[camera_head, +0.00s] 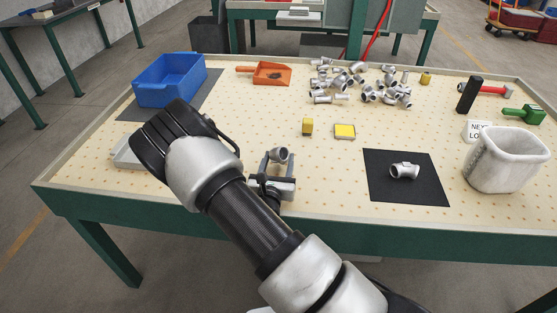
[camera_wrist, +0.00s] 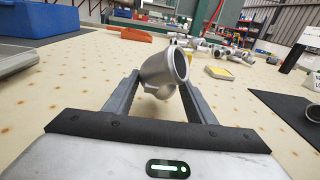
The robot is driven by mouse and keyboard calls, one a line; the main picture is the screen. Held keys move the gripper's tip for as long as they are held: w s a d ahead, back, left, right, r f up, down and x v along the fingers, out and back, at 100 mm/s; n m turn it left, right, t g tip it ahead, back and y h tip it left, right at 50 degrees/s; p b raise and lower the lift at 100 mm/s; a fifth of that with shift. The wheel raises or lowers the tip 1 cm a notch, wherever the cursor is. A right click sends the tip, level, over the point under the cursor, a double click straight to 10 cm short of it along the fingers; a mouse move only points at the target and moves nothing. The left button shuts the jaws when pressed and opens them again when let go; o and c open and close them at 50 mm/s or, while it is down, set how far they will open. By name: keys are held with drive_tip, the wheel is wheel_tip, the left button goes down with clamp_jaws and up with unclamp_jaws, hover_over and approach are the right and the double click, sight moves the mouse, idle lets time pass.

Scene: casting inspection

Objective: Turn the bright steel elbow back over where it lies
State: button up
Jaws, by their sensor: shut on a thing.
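A bright steel elbow (camera_wrist: 163,70) is held between the two fingers of my gripper (camera_wrist: 155,85), with one round opening facing right and up in the wrist view. In the head view the elbow (camera_head: 279,154) shows at the fingertips of my gripper (camera_head: 277,163), over the near middle of the pegboard table. The gap between it and the table top is hard to judge. A second, similar steel elbow (camera_head: 404,171) lies on the black mat (camera_head: 430,193) to the right, apart from my gripper.
A blue bin (camera_head: 170,82) stands at back left, an orange scoop (camera_head: 272,73) beside it. Many loose fittings (camera_head: 375,84) lie at the back. A whitish tub (camera_head: 507,160) stands at right.

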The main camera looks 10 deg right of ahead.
drive_tip(key=o, duration=1.7)
drive_tip(key=shift+o, duration=0.2)
wheel_tip(320, 180, up, 10)
drive_tip(key=shift+r+p, duration=0.1)
drive_tip(key=shift+p, duration=1.05)
